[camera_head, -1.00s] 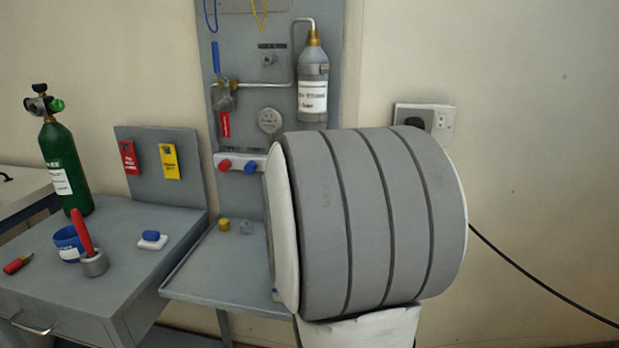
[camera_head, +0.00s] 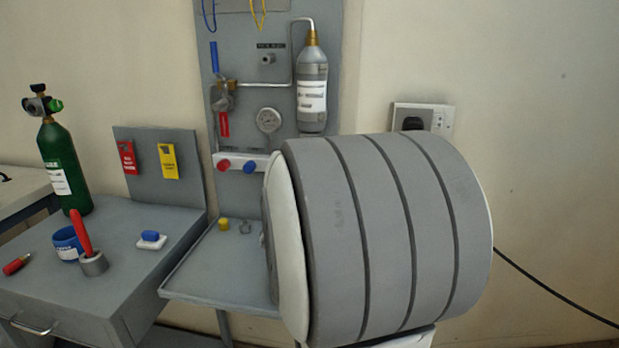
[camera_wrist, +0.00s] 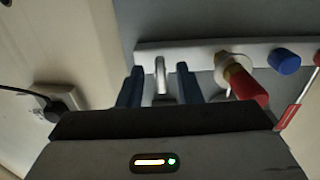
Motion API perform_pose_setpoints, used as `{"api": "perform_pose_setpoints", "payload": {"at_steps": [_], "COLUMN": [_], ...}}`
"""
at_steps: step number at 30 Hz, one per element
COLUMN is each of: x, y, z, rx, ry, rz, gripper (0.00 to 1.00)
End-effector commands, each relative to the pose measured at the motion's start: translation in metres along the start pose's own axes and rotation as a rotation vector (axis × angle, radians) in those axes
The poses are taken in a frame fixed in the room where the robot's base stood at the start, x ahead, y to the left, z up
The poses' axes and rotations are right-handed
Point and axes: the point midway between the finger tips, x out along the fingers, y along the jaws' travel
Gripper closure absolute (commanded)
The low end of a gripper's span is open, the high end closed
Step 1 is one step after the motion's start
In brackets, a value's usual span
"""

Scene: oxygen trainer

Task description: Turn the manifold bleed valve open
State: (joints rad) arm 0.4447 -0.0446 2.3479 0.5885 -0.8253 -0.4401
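The white manifold bar (camera_head: 232,163) is on the grey panel, with a red knob (camera_head: 224,166) and a blue knob (camera_head: 250,168) showing; my arm hides its right part. In the wrist view the bar (camera_wrist: 205,50) runs across the top. My gripper (camera_wrist: 158,80) is open, its two dark blue fingers on either side of a small pale metal lever (camera_wrist: 160,70) at the bar. I cannot tell whether they touch it. A red-handled brass fitting (camera_wrist: 246,84) is just right of the fingers, then the blue knob (camera_wrist: 284,61). No label shows which is the bleed valve.
Above the bar are a gauge (camera_head: 269,120), a grey bottle (camera_head: 312,90) and a blue-handled valve (camera_head: 224,97). A shelf (camera_head: 205,275) lies below. A wall socket (camera_head: 424,118) is at right; a green cylinder (camera_head: 65,165) stands on the left bench.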

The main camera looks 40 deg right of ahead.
Motion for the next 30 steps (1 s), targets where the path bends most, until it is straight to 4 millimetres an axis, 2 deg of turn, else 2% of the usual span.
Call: {"api": "perform_pose_setpoints", "payload": {"at_steps": [1,6,10,30], "x": [-0.011,-0.039,-0.052,-0.056], "y": [-0.001,-0.001,0.0,0.0], "z": [-0.002,-0.002,-0.001,0.0], "rx": [0.0,0.001,-0.001,-0.001], "ry": [0.001,0.001,0.001,-0.001], "rz": [-0.003,-0.003,-0.002,-0.001], "gripper": [0.68,0.68,0.68,0.68]}}
